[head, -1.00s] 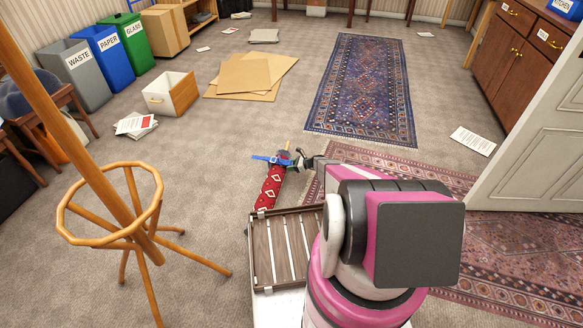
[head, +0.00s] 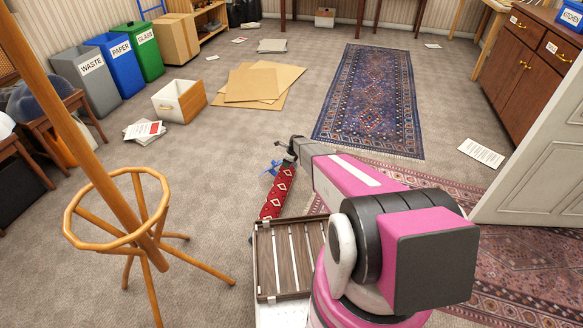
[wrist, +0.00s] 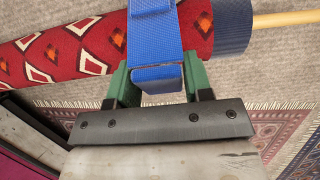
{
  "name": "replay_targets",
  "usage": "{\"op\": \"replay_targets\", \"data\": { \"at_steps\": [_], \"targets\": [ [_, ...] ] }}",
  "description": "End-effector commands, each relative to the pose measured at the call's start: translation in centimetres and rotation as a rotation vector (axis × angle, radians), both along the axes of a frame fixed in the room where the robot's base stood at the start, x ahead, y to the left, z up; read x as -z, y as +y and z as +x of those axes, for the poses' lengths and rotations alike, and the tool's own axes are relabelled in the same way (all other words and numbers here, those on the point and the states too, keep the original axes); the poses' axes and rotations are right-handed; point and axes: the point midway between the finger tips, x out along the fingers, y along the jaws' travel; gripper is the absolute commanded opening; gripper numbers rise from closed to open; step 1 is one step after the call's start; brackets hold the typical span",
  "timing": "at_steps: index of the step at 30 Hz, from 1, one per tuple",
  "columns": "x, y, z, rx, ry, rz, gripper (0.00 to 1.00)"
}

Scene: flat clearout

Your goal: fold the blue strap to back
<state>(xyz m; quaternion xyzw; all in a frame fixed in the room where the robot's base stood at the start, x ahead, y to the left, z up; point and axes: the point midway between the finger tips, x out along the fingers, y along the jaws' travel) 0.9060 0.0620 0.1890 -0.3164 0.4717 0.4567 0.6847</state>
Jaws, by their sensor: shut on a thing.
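The blue strap (wrist: 151,38) runs across a red patterned roll (wrist: 62,42) in the wrist view. Its near end is folded into a short blue band between the green fingers of my gripper (wrist: 157,78). My gripper is shut on the strap, close against the roll's side. In the head view the strap (head: 272,167) is a small blue shape at the roll's far end. The roll (head: 277,194) lies just beyond my slatted deck.
A wooden stand (head: 118,212) is at the left. A patterned runner (head: 370,100) lies ahead, and a reddish rug (head: 520,255) lies right near a white door (head: 540,140). Flat cardboard (head: 258,84) and an open box (head: 179,100) lie on the carpet. Carpet left of the roll is clear.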

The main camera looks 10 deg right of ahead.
Motion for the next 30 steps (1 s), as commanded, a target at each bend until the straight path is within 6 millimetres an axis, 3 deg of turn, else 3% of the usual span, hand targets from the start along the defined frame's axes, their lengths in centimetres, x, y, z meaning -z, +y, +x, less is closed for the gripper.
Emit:
{"op": "replay_targets", "data": {
  "at_steps": [12,24,30],
  "targets": [
    [-1.8,5.4,2.4,-0.002,0.151,-0.366,0.04],
    [-1.5,9.8,4.3,0.001,0.283,-0.683,0.04],
    [-1.2,11.1,4.7,0.002,0.314,-0.751,0.04]
  ]
}}
